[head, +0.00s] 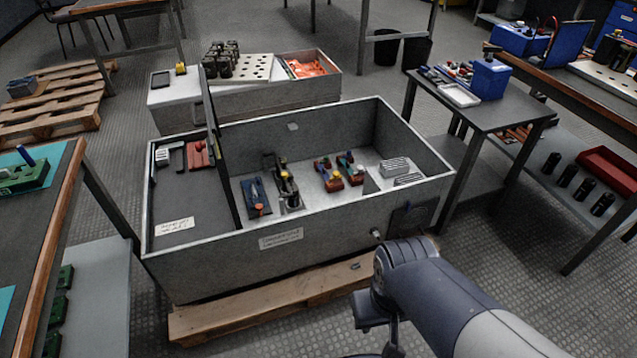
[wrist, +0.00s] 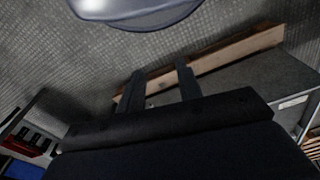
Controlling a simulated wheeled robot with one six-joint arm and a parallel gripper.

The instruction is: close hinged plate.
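A thin dark hinged plate (head: 221,160) stands upright, close to edge-on, in the large grey open box (head: 200,270) in the head view. It rises above the rim beside the left covered section, and the right section lies open. My gripper (wrist: 159,72) shows in the wrist view with its two dark fingers apart and nothing between them. In the head view my arm is at the lower right, in front of the box, with the gripper low and partly cut off. The plate does not clearly show in the wrist view.
The box holds several small devices (head: 288,190) and grey blocks (head: 395,167). It rests on a wooden pallet (head: 270,312). A dark side table (head: 490,118) stands right, and a workbench (head: 45,225) stands left. Behind is a lower grey cabinet (head: 260,95). Floor is clear at front right.

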